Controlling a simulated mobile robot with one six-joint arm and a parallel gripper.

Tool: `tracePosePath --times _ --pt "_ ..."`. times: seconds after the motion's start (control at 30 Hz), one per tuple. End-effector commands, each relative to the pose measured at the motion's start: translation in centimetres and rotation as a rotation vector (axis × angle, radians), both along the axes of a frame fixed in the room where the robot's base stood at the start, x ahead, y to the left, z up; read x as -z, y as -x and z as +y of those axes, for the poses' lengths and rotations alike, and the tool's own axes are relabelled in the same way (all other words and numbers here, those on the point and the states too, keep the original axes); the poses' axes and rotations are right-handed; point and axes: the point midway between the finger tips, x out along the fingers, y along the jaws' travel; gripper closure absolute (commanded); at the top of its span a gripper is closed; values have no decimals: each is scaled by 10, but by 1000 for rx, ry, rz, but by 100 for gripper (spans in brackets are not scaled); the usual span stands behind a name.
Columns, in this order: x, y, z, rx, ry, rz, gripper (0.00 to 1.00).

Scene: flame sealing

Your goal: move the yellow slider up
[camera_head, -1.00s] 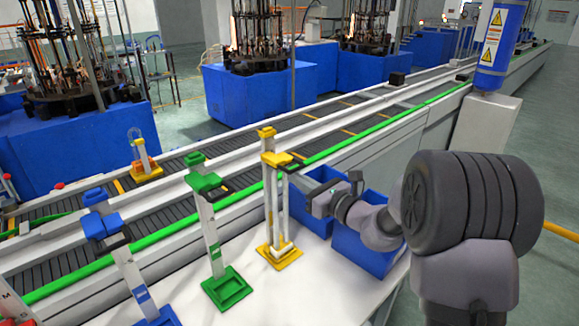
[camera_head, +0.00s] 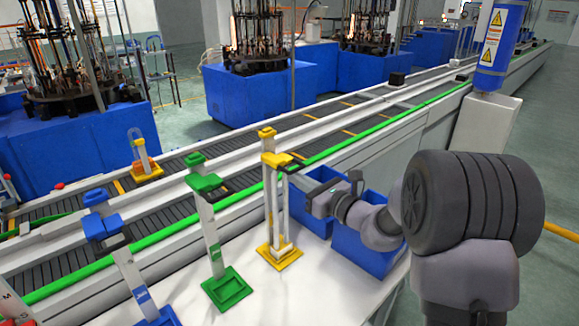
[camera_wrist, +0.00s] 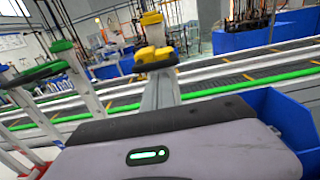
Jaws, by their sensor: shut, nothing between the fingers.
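The yellow slider (camera_head: 277,159) is high on its upright stand, just below the yellow top cap (camera_head: 266,132). A dark tab sticks out from its right side. The slider (camera_wrist: 155,53) also shows beyond my gripper in the wrist view. My gripper (camera_head: 297,179) is shut and empty, to the right of the stand and at or just under the dark tab. In the wrist view my gripper's fingers (camera_wrist: 159,82) point at the underside of the tab. I cannot tell whether they touch it. The stand's yellow base (camera_head: 280,257) is on the white table.
A green slider (camera_head: 204,183) and a blue slider (camera_head: 101,227) are on stands to the left. A blue bin (camera_head: 365,247) stands below my arm, with another beside it. The conveyor (camera_head: 165,207) runs behind. White tabletop is bare in front of the yellow stand.

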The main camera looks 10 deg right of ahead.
Motion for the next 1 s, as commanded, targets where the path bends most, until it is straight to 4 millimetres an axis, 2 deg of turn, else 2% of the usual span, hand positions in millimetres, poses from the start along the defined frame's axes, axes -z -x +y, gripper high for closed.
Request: tracePosePath --times 0.73,1.0 --pt "-33 0 0 0 -1 -3 100" --pt "-23 0 0 0 -1 -2 100"
